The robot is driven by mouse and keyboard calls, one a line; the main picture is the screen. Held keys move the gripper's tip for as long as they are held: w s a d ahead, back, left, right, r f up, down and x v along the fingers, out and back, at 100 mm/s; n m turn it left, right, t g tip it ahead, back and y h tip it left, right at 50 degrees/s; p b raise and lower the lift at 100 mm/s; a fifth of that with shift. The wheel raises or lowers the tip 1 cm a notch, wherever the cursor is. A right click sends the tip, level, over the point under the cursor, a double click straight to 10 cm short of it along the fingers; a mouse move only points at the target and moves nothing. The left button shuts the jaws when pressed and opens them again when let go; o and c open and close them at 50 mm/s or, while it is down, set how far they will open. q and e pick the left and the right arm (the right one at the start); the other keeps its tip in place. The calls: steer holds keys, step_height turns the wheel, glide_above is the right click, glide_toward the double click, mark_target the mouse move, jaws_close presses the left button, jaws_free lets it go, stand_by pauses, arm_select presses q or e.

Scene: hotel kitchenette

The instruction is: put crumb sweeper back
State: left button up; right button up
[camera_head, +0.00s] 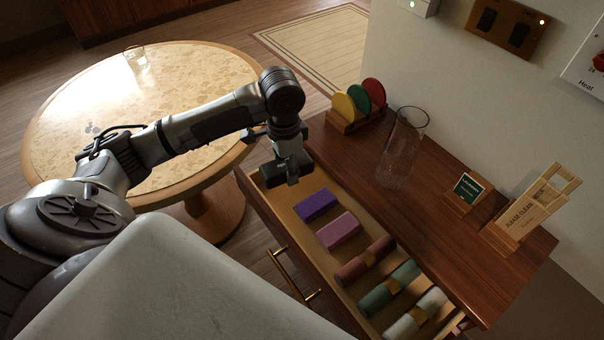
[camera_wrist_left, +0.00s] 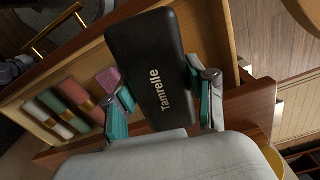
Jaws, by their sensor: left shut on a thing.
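The crumb sweeper looks to be the black, rounded block lettered "Tamrelle" (camera_wrist_left: 150,62) in the left wrist view. My left gripper (camera_wrist_left: 160,105) is shut on it, with one teal-padded finger on each side. In the head view my left gripper (camera_head: 287,168) hangs over the far left end of the open drawer (camera_head: 262,210), and the sweeper is hard to tell from the dark gripper there. Whether it touches the drawer floor I cannot tell. In the drawer lie a purple block (camera_head: 316,204), a pink block (camera_head: 338,231) and several banded rolls (camera_head: 364,258). My right gripper is out of view.
The wooden counter (camera_head: 350,160) holds a rack of coloured discs (camera_head: 356,105), a clear glass vase (camera_head: 402,150), a small green sign (camera_head: 468,188) and a wooden card holder (camera_head: 530,210). A round table (camera_head: 190,70) with a glass (camera_head: 135,57) stands at left.

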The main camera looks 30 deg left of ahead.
arm_select(q)
steer(key=w+a+r+m+b, duration=0.1)
steer(key=w+a+m+b, duration=0.2)
steer(key=w+a, duration=0.1)
steer(key=f, duration=1.3)
steer(key=shift+s+a, duration=0.25)
steer(key=shift+w+d, duration=0.1)
steer(key=shift+w, duration=0.1)
steer(key=w, duration=0.1)
steer(key=w+d, duration=0.1)
steer(key=w, duration=0.1)
steer(key=shift+w+d, duration=0.3)
steer(key=shift+w, duration=0.05)
steer(key=shift+s+a+f, duration=0.1)
steer(key=shift+s+f, duration=0.05)
steer(key=shift+f, duration=0.5)
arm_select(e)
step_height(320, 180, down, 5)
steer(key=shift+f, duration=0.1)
arm_select(q)
steer(key=shift+s, duration=0.1)
